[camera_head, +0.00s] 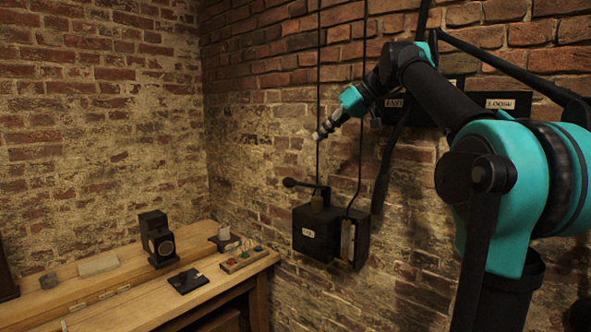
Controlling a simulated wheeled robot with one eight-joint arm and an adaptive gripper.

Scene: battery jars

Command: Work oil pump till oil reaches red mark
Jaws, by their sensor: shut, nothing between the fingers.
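The oil pump is a black box (316,246) on the brick wall at centre, with a small pale label too small to read clearly. A dark lever with a round knob (290,183) sticks out to the left above it. A pale upright gauge strip (348,240) is in the dark housing on the box's right. I cannot make out the oil level or a red mark. My gripper (321,133) is shut and empty, pointing down and left. In the picture it is above the lever, apart from it; its distance from the wall is hard to tell.
A wooden bench (60,298) at lower left holds a black instrument (158,240), a dark flat plate (187,281) and a board with coloured knobs (243,258). Thin dark pipes (318,80) run up the wall above the pump. A dark labelled panel (508,103) is partly behind my arm.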

